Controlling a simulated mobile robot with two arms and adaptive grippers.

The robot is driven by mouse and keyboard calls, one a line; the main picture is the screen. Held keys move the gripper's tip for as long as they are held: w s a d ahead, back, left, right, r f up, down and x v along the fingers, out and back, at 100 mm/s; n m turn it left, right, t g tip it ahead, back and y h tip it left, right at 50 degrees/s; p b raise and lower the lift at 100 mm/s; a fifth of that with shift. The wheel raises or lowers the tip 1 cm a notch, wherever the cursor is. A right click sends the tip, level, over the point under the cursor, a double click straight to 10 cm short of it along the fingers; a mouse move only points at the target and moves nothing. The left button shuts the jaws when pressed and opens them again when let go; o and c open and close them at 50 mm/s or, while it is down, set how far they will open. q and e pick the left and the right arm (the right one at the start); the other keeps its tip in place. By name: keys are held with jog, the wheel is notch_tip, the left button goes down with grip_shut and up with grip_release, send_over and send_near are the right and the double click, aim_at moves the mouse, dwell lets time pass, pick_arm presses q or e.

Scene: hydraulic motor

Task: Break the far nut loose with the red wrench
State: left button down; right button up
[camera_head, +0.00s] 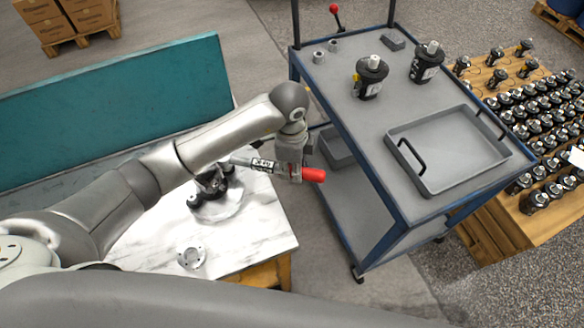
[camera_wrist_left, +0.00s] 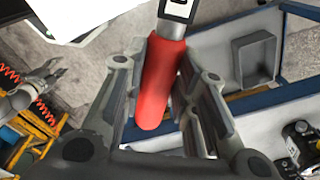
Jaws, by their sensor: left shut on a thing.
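The red wrench (camera_head: 313,175) has a red handle and a grey shaft with dark lettering. My left gripper (camera_head: 292,172) is shut on its red handle, over the gap between the white marble-look table and the cart. The handle (camera_wrist_left: 161,80) lies between both fingers in the left wrist view. The shaft runs left toward a dark motor assembly (camera_head: 210,186) on the white table. The wrench's far end is close to the assembly; whether it sits on a nut cannot be told. The nuts are too small to make out. My right gripper is not in view.
A blue-framed cart (camera_head: 350,150) stands at the right with two motors (camera_head: 371,76) and a grey tray (camera_head: 450,150). A round metal flange (camera_head: 191,258) lies near the table's front. A teal panel (camera_head: 120,95) stands behind. Pallets of motors are far right.

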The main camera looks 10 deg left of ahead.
pick_arm(q)
jog(key=shift+w+a+f+n, duration=0.1)
jog(key=shift+w+f+n, duration=0.1)
jog(key=shift+w+n, duration=0.3)
jog(key=shift+w+f+n, duration=0.15)
jog(key=shift+w+n, duration=0.15)
jog(key=shift+w, duration=0.3)
jog(key=shift+w, duration=0.2)
jog(key=shift+w+a+n, duration=0.1)
jog(key=shift+w+n, duration=0.15)
jog(key=shift+n, duration=0.05)
jog(key=shift+s, duration=0.15)
dwell(0.3)
jog(key=shift+r+p, duration=0.3)
jog(key=shift+p, duration=0.05)
jog(key=shift+r, duration=0.1)
